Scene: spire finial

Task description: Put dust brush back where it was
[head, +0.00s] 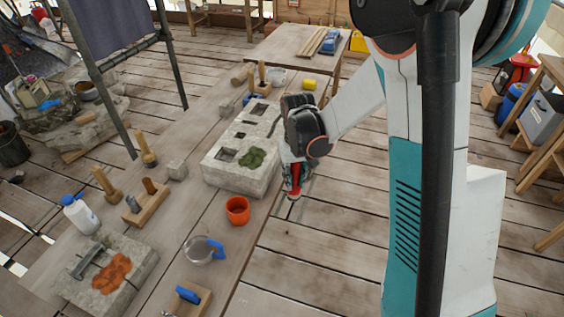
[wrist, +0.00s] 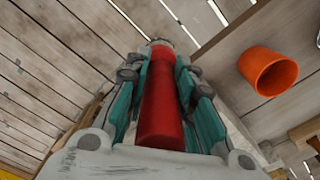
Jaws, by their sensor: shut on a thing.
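My gripper (head: 293,180) hangs just off the right edge of the long workbench, beside the pale stone block. Its teal fingers (wrist: 160,72) are shut on a red, round-bodied thing (wrist: 163,100), which I take to be the dust brush. The red body lies lengthwise between the fingers in the wrist view, with a greyish end at the far tip. In the head view it shows as a small red patch at the gripper (head: 294,172), pointing down. No bristles can be made out.
An orange cup (head: 237,211) stands on the bench (head: 222,270) near the gripper; it also shows in the wrist view (wrist: 268,71). The stone block (head: 233,177) has square holes and a green patch. A clear jug (head: 198,251) stands nearer. Open plank floor lies right.

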